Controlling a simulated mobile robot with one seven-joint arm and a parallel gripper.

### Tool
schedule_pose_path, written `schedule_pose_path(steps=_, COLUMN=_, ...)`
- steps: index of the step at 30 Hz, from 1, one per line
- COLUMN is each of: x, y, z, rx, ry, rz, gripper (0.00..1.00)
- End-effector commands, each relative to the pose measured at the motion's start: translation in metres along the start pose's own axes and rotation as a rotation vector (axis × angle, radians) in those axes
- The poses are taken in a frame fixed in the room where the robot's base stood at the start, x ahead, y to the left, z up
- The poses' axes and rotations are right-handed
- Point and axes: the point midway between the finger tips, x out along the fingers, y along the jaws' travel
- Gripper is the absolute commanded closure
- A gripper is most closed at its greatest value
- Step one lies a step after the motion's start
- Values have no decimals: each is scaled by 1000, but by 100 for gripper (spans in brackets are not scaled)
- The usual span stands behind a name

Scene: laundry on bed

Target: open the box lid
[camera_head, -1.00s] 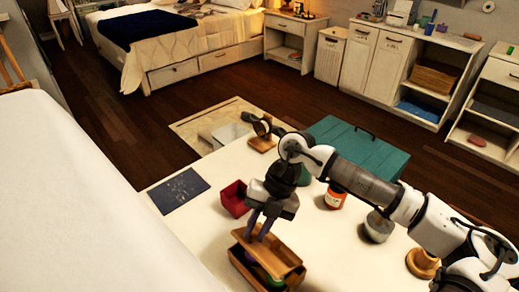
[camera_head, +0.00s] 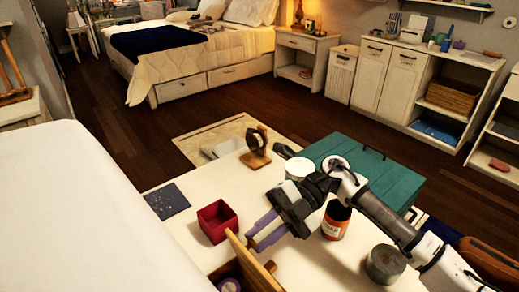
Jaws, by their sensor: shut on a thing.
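The wooden box (camera_head: 226,271) sits at the near edge of the white table, partly cut off by the bottom of the head view. Its wooden lid (camera_head: 252,266) stands steeply raised from the box, and part of the inside shows, with a purple round thing (camera_head: 229,285) in it. My gripper (camera_head: 259,233) has purple fingers that point left at the top of the lid. It is shut on the lid; the exact contact is hard to see.
A red open box (camera_head: 217,221) and a dark flat sheet (camera_head: 166,201) are to the left. An orange-labelled jar (camera_head: 336,220), a grey round container (camera_head: 385,264) and a white cup (camera_head: 299,168) stand near my arm. A teal chest (camera_head: 375,178) is beyond the table.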

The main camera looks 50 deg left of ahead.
Motion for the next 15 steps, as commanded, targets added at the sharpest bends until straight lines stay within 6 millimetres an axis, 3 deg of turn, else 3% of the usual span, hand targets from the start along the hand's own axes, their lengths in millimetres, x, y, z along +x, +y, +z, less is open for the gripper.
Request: schedule_pose_path(steps=15, x=-6, y=-3, z=3, rx=2, ry=58, rz=53, gripper=100)
